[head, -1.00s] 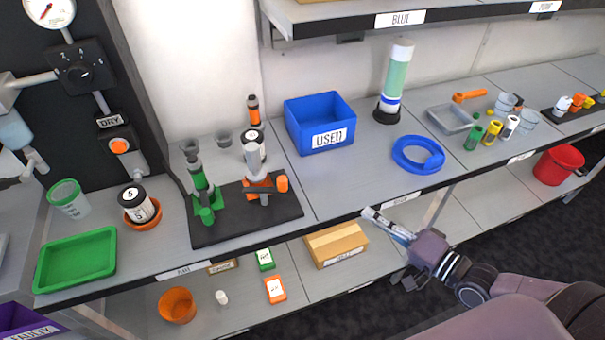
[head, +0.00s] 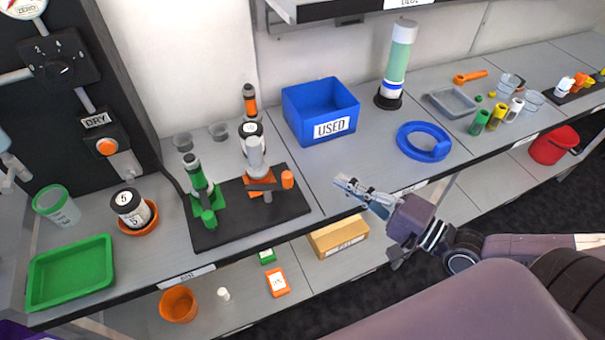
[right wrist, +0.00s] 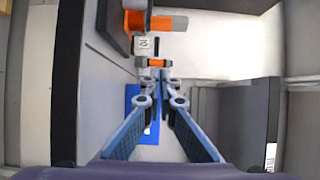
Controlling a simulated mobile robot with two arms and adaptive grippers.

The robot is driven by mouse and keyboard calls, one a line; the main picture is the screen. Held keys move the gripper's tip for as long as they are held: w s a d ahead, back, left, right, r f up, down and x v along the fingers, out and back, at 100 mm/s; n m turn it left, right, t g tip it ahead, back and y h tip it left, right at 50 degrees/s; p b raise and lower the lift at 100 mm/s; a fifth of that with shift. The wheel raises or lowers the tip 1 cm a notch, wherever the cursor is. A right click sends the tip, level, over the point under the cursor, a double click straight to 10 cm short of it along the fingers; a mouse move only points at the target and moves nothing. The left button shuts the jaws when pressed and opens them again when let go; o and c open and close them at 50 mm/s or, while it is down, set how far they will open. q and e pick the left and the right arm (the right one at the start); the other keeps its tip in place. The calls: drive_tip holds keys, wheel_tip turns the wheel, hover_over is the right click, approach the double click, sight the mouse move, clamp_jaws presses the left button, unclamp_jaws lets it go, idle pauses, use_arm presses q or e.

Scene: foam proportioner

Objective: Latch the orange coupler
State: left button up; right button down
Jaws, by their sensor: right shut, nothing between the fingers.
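The orange coupler (head: 266,195) stands on the right half of a black mat on the counter. It has an orange base, a grey bar, an orange knob (head: 288,178) at its right and a grey and white upright body (head: 255,155). In the right wrist view orange parts (right wrist: 135,20) show at the top, beyond the fingertips; I take them to be the coupler. My right gripper (head: 340,181) is shut and empty, above the counter's front edge, to the right of the coupler and apart from it. It also shows in the right wrist view (right wrist: 160,76). My left gripper is not in view.
A green coupler (head: 200,190) stands on the left of the black mat (head: 235,231). The blue USED bin (head: 320,105) is behind my right gripper, and a blue ring (head: 402,145) lies to its right.

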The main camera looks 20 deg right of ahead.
drive_tip(key=shift+x, duration=0.8)
drive_tip(key=x, duration=0.8)
drive_tip(key=shift+r, duration=0.15)
drive_tip(key=shift+s+a+p, duration=0.9)
drive_tip(key=shift+s+a, duration=0.15)
drive_tip(key=shift+a, duration=0.05)
drive_tip(key=shift+s+a, duration=0.3)
drive_tip(key=shift+s, duration=0.1)
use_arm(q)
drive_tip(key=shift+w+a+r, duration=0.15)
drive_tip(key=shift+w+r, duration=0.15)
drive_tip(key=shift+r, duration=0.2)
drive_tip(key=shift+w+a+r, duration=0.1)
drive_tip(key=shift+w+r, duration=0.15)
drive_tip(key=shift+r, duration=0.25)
use_arm(e)
drive_tip(key=shift+p, duration=0.5)
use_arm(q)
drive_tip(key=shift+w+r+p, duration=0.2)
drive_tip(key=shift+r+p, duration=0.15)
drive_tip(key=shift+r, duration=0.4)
use_arm(e)
drive_tip(key=shift+s+m+h, duration=0.2)
drive_tip(key=shift+m+h, duration=0.1)
drive_tip(key=shift+h, duration=0.1)
